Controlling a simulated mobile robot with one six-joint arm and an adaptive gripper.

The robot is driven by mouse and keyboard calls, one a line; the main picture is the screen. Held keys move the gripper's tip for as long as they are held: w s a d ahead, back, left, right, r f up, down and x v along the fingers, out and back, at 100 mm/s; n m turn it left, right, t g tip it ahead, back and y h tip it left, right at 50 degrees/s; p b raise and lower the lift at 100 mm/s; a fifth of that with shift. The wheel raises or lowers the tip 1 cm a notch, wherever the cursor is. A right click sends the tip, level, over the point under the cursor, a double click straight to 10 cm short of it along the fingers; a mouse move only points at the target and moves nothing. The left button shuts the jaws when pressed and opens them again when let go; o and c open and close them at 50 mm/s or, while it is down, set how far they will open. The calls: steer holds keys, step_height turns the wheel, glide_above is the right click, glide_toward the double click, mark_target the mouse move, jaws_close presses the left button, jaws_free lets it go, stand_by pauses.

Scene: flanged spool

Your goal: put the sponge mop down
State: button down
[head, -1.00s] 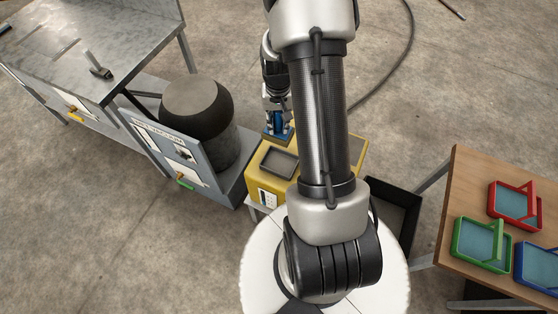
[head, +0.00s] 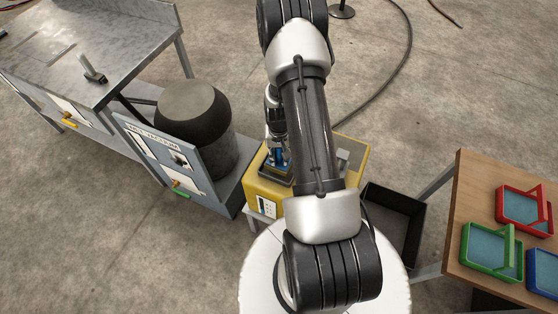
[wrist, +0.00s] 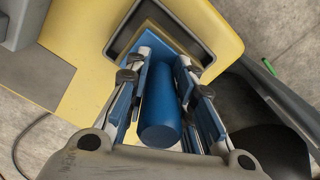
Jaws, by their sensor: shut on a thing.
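The sponge mop has a blue round handle, a blue plate and a yellowish sponge edge. In the wrist view its handle (wrist: 160,112) stands between the two fingers of my gripper (wrist: 164,62), which is shut on it. In the head view the mop (head: 275,171) is partly hidden by my gripper (head: 277,156). It is over the dark-rimmed tray (wrist: 118,42) on the yellow bench (head: 256,185). The plate looks to be at or within the tray rim. I cannot tell whether the sponge touches the tray floor.
A grey block (head: 343,158) stands on the bench's right side. A grey panelled unit with a dark drum (head: 195,125) stands close on the left. A black open bin (head: 395,222) is at the right, then a wooden table (head: 470,185) with red, green and blue framed trays.

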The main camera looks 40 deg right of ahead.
steer(key=shift+f, duration=1.35)
steer(key=shift+f+b, duration=0.15)
steer(key=shift+b, duration=0.25)
steer(key=c, duration=1.4)
jaws_free()
steer(key=shift+o, duration=0.2)
